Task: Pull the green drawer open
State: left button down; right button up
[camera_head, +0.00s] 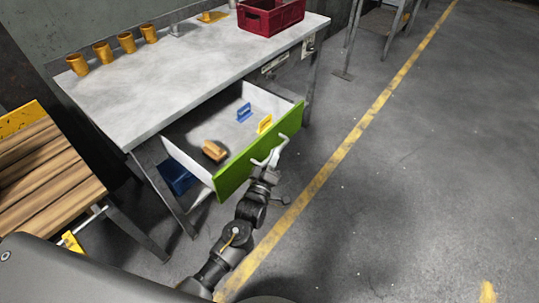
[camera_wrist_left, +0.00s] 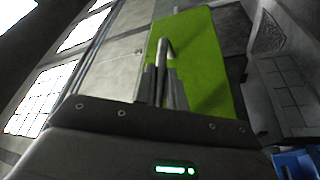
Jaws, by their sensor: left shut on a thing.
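The green drawer (camera_head: 232,175) stands pulled out from under the grey workbench, its inside showing. Its green front also fills the middle of the left wrist view (camera_wrist_left: 212,65). My left gripper (camera_head: 268,164) is at the right half of the drawer front, shut on the metal handle (camera_head: 282,147). In the left wrist view the fingers (camera_wrist_left: 162,86) close around the handle bar (camera_wrist_left: 163,50). Inside the drawer lie a blue-handled item (camera_head: 244,112), a yellow item (camera_head: 264,124) and a wooden-coloured brush-like block (camera_head: 214,151). My right gripper is not in view.
The workbench top (camera_head: 185,75) holds several orange cups (camera_head: 127,42) and a red crate (camera_head: 270,17). A blue bin (camera_head: 177,178) sits below the bench. A wooden slatted surface (camera_head: 45,175) stands at the left. The floor to the right is open, crossed by a yellow line (camera_head: 352,137).

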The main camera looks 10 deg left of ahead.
pick_arm(q)
jog(key=shift+d, duration=0.1)
jog(key=c, duration=1.5)
grip_release()
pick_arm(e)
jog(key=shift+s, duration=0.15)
pick_arm(q)
jog(key=shift+o, duration=0.2)
jog(key=shift+s, duration=0.1)
